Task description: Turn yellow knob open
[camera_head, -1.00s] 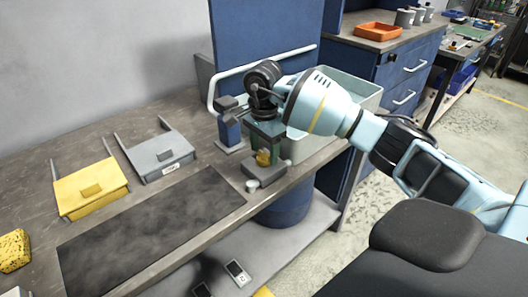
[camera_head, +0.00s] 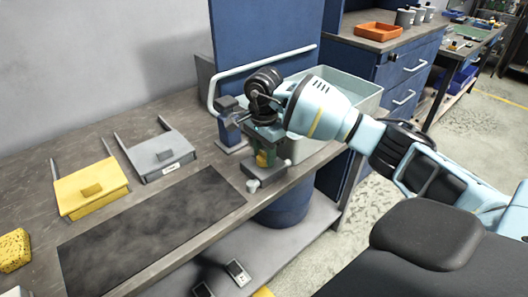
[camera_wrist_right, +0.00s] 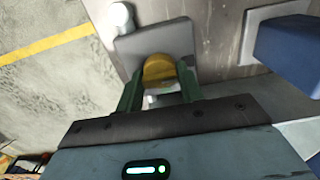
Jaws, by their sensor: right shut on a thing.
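The yellow knob (camera_wrist_right: 159,70) sits on a grey square base plate (camera_wrist_right: 120,45) at the front edge of the workbench. In the wrist view the green fingers of my right gripper (camera_wrist_right: 159,88) stand on both sides of the knob, and the gripper is shut on it. In the head view my right gripper (camera_head: 266,150) points down at the base, and its fingers hide most of the knob. A round white cap (camera_wrist_right: 121,15) sticks out at one side of the base. My left gripper is not in view.
A blue post (camera_head: 229,130) stands close behind the gripper. A pale bin (camera_head: 348,93) is to its right. A dark mat (camera_head: 150,225), a grey box (camera_head: 160,155), a yellow box (camera_head: 90,190) and a yellow sponge (camera_head: 13,250) lie to the left on the bench.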

